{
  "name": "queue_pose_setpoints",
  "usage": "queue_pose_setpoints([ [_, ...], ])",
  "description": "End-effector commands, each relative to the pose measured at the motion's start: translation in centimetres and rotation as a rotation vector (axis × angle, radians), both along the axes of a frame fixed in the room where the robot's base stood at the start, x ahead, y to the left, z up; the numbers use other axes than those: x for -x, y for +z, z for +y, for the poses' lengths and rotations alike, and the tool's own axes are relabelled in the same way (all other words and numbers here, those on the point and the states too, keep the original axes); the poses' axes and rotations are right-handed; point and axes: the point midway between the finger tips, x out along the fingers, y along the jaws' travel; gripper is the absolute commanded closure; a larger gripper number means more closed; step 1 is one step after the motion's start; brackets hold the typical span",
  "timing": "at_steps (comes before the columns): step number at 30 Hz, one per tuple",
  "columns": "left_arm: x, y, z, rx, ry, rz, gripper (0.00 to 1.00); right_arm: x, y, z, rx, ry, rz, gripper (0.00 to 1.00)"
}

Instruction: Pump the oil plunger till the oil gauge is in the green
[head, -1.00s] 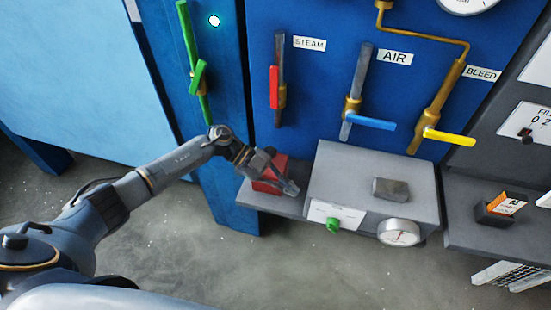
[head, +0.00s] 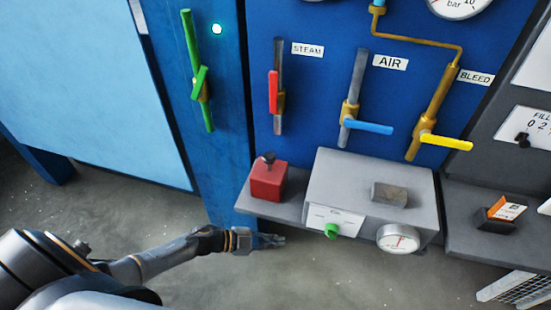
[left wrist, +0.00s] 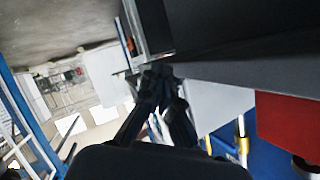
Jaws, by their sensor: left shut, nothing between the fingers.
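A red box (head: 268,181) with a dark knob (head: 268,158) on top sits at the left end of the grey shelf. I take it for the oil pump and the knob for its plunger. The red box also shows at the right of the left wrist view (left wrist: 288,125). A round white gauge (head: 398,239) is on the front of the grey box; its coloured bands and label are too small to read. My left gripper (head: 279,240) is shut and empty, below the shelf's front edge in the picture, apart from the red box. My right gripper is not in view.
The grey box (head: 335,175) beside the red box has a green button (head: 331,230) on its front and a grey block (head: 389,194) on top. Lever valves with red (head: 273,92), blue (head: 368,127) and yellow (head: 445,142) handles stand behind. The floor in front is clear.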

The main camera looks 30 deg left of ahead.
Motion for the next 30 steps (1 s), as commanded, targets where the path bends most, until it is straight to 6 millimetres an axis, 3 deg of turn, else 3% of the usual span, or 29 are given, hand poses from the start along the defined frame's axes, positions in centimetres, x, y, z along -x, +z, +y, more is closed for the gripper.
queue_pose_setpoints([
  [3,0.9,-1.5,1.0,-0.022,0.041,0.007,1.0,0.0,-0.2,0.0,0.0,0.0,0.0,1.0],
  [9,1.5,-2.4,1.9,-0.041,0.073,0.011,1.0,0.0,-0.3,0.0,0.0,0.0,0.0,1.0],
  [30,1.6,-2.5,1.9,-0.043,0.075,0.011,1.0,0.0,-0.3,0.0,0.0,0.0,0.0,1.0],
])
